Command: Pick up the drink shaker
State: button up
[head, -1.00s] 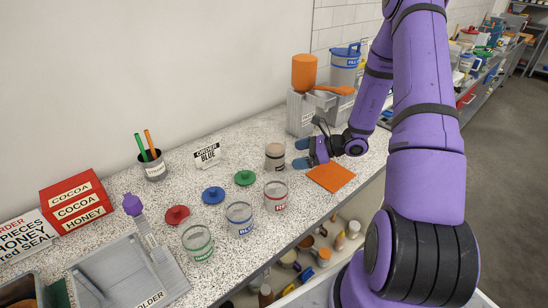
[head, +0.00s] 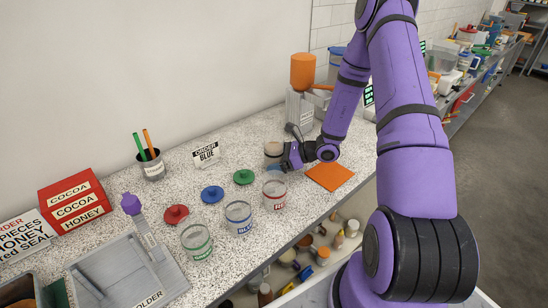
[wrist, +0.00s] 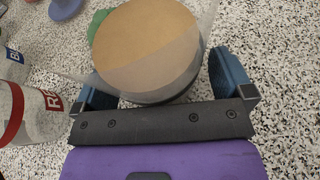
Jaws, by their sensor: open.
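The drink shaker appears to be the clear container with tan contents (head: 273,148), upright on the speckled counter; no label on it is readable. In the wrist view its round tan top (wrist: 148,45) fills the upper middle. My gripper (wrist: 165,82) is open, with one blue finger pad at each side of the shaker. In the head view my gripper (head: 280,160) is at the shaker's right side and hides part of it. I cannot tell whether the pads touch it.
A red-labelled glass (head: 275,195) stands close in front, with a blue-labelled glass (head: 239,218) and a green-labelled glass (head: 197,241) further left. A green lid (head: 244,177) lies left of the shaker. An orange mat (head: 330,177) lies right. An orange-topped dispenser (head: 303,72) stands behind.

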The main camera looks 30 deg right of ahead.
aim_at(278, 157)
jog(key=c, duration=1.2)
jog(key=shift+r, duration=0.15)
